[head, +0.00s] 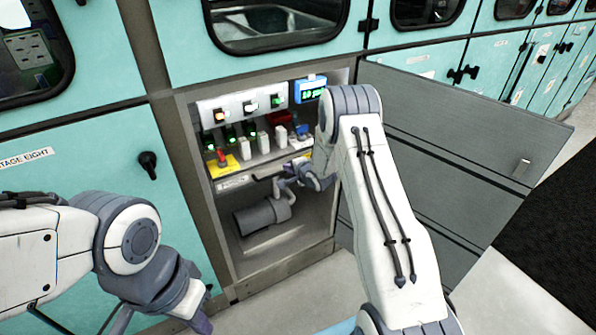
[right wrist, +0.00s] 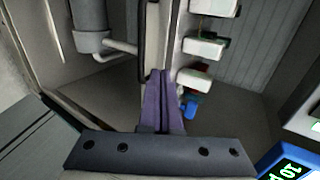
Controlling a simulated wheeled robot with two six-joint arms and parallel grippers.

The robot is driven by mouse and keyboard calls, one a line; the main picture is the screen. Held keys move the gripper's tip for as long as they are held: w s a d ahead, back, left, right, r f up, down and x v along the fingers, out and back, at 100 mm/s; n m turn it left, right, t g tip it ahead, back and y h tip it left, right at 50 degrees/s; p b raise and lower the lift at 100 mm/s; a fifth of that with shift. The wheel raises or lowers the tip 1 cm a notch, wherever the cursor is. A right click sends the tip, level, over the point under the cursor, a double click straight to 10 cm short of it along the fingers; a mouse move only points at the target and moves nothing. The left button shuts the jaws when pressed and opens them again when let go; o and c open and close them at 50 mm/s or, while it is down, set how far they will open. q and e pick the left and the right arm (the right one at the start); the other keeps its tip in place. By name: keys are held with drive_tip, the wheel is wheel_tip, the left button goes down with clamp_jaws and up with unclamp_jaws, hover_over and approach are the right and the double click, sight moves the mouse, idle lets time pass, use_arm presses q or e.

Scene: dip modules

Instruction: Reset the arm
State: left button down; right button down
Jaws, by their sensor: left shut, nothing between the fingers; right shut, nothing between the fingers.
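My right arm reaches into an open cabinet compartment (head: 287,245). Its gripper shows in the right wrist view (right wrist: 161,90) with two purple fingers pressed together and nothing between them. In the head view the right gripper is small and partly hidden by my arm, in front of the lower part of the module row. My left gripper (head: 201,323) is at the bottom left of the head view, low in front of the teal cabinets. It is shut and empty, and partly cut off by the frame's lower edge.
White switch modules (head: 245,148) stand in a row on the compartment's shelf, with a red lever on a yellow base (head: 222,162) at left. A blue display (head: 312,90) is at upper right. A grey cylinder (head: 257,217) lies below. The open door (head: 470,150) stands right of my right arm.

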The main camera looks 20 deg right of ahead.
drive_tip(key=s+a+r+n+g+p, duration=0.55)
drive_tip(key=s+a+r+n, duration=0.55)
drive_tip(key=s+a+r, duration=0.7)
drive_tip(key=s+a+r+n+g+p, duration=0.1)
drive_tip(key=s+r+n+g, duration=0.1)
drive_tip(key=s, duration=0.8)
drive_tip(key=s+a+r+n+g+p, duration=0.1)
drive_tip(key=s+r+n, duration=0.4)
drive_tip(key=s, duration=0.5)
drive_tip(key=s+a+r+n+g+p, duration=0.1)
drive_tip(key=s+r+n+g+p, duration=0.2)
drive_tip(key=s, duration=0.7)
drive_tip(key=r+n, duration=0.1)
drive_tip(key=n, duration=0.1)
drive_tip(key=shift+s+n+h, duration=0.15)
drive_tip(key=shift+n+h, duration=0.15)
